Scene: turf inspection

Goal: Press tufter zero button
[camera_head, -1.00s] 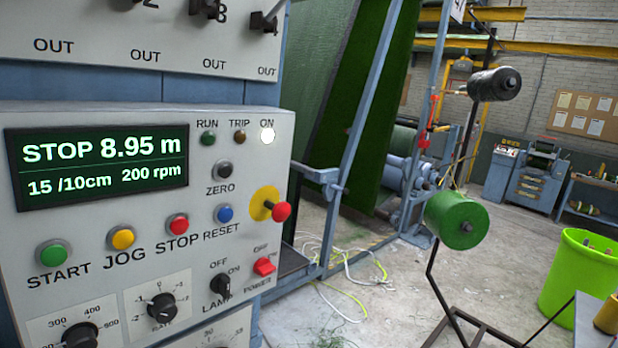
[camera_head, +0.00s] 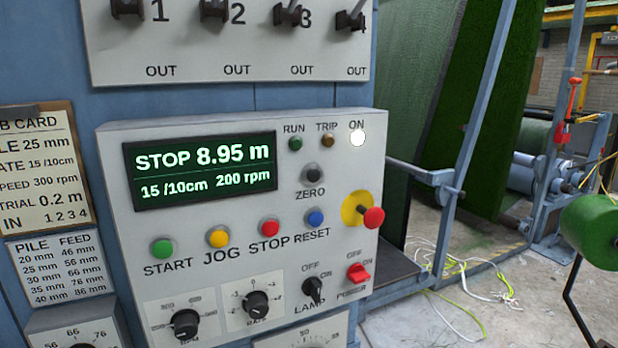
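The tufter control panel (camera_head: 235,225) fills the middle of the view. The black ZERO button (camera_head: 312,174) sits right of the display, above its ZERO label and below the RUN and TRIP lamps. The display (camera_head: 203,171) reads STOP 8.95 m, 15 /10cm, 200 rpm. The ON lamp (camera_head: 357,138) is lit white; the RUN lamp (camera_head: 295,143) and TRIP lamp (camera_head: 328,140) look dark. My gripper is not in view.
Below ZERO are the green START (camera_head: 162,248), yellow JOG (camera_head: 218,236), red STOP (camera_head: 269,228) and blue RESET (camera_head: 316,217) buttons. A red knob (camera_head: 373,218) on a yellow disc sticks out at right. Cables (camera_head: 455,270) lie on the floor.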

